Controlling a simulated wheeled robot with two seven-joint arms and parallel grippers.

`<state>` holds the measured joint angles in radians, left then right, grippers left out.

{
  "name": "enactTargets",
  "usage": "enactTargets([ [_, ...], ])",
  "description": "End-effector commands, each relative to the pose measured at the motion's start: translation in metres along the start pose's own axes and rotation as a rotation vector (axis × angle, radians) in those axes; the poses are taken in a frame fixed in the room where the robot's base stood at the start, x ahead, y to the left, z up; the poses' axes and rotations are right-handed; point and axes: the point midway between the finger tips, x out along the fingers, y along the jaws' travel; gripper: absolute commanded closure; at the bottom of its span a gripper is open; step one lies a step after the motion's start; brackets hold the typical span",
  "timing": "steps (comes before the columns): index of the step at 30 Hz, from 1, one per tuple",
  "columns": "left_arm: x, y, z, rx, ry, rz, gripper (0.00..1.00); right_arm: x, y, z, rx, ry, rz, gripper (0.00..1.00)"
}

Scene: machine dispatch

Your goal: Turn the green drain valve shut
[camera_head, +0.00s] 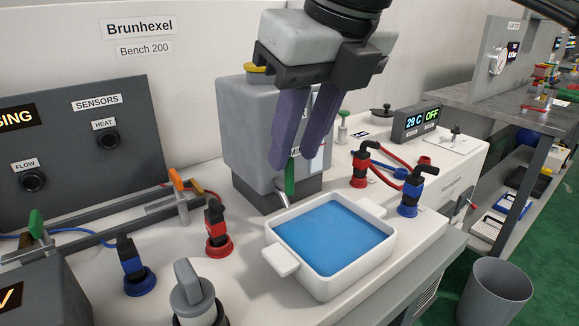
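The green drain valve handle (290,179) stands roughly upright at the front foot of the grey tank (246,128), above a small metal spout (283,199). My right gripper (294,160) comes down from above with its two purple fingers in front of the tank. The fingertips are at the handle's upper end, with a narrow gap between them. I cannot tell whether they touch or clamp the handle. The white basin (325,284) with blue liquid sits just in front of the spout. My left gripper is not in view.
Red and blue hose couplings (361,168) stand right of the tank; a red coupling (217,230) and a blue one (134,268) stand left. A grey knob (190,290) is at the front. A display (416,122) reads 29 C and OFF. A bin (495,292) stands on the floor.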

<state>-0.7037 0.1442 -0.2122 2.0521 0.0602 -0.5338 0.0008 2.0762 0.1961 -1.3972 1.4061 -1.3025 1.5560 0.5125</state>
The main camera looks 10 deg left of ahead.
Motion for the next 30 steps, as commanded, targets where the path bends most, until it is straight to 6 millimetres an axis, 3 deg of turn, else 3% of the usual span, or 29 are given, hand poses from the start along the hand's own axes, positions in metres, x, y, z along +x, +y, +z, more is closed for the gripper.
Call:
enactTargets([
  [3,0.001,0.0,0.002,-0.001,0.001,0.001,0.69,0.021,0.0,-0.001,-0.001,0.001,0.001,0.72],
  [7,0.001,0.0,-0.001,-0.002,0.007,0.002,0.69,0.036,0.0,0.0,0.0,0.0,0.002,0.72],
  [19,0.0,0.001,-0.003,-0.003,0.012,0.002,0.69,0.043,0.001,0.0,-0.001,-0.001,0.002,0.72],
  [24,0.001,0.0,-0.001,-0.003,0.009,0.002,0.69,0.043,0.001,0.0,-0.001,-0.001,0.002,1.0],
  [30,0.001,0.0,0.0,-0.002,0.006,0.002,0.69,0.043,0.001,0.0,0.001,-0.001,0.006,1.0],
])
